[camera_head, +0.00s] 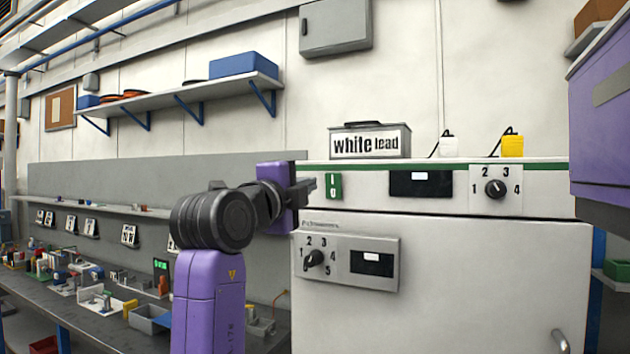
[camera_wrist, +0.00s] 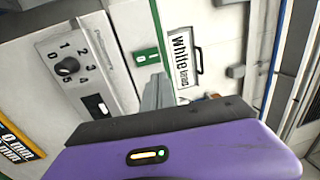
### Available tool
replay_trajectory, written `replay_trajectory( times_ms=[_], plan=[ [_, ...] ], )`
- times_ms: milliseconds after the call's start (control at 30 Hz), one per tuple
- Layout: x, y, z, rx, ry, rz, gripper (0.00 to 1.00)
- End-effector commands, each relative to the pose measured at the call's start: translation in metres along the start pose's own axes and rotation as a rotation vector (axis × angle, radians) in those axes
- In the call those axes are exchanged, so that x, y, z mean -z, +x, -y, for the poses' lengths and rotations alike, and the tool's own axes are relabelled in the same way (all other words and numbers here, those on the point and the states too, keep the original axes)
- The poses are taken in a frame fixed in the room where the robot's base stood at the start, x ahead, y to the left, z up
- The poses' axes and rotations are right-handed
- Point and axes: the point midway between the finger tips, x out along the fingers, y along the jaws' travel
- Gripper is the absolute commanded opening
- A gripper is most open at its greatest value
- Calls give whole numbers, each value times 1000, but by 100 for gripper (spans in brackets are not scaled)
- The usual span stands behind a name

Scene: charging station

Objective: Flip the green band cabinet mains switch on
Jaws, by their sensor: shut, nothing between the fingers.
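The green band cabinet (camera_head: 450,265) is white with a green stripe along its top. Its mains switch (camera_head: 333,187) is a small green rocker marked I and 0 at the upper left of the front panel. The switch also shows in the wrist view (camera_wrist: 147,57), just beyond the fingertips. My gripper (camera_head: 312,185) is shut and empty, its tips pointing right, close to the left of the switch. In the wrist view the closed fingers (camera_wrist: 156,90) point up toward the switch. I cannot tell whether they touch it or which side of the rocker is pressed.
A rotary knob (camera_head: 495,188) and dark display sit right of the switch. Below is a box with another knob (camera_head: 314,258). A "white lead" case (camera_head: 370,142) stands on top, with white (camera_head: 448,146) and yellow (camera_head: 512,146) plugs. A cluttered workbench (camera_head: 110,320) lies left.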

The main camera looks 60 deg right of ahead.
Motion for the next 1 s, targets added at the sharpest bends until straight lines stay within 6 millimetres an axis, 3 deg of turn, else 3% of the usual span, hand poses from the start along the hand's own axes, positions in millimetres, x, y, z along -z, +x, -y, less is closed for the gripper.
replay_trajectory(
  times_ms=[400,600,1000],
  plan=[
    [1,81,4,0,-3,-3,0],
    [2,111,3,0,-3,-3,0],
    [1,127,0,1,-1,0,0]
  ],
)
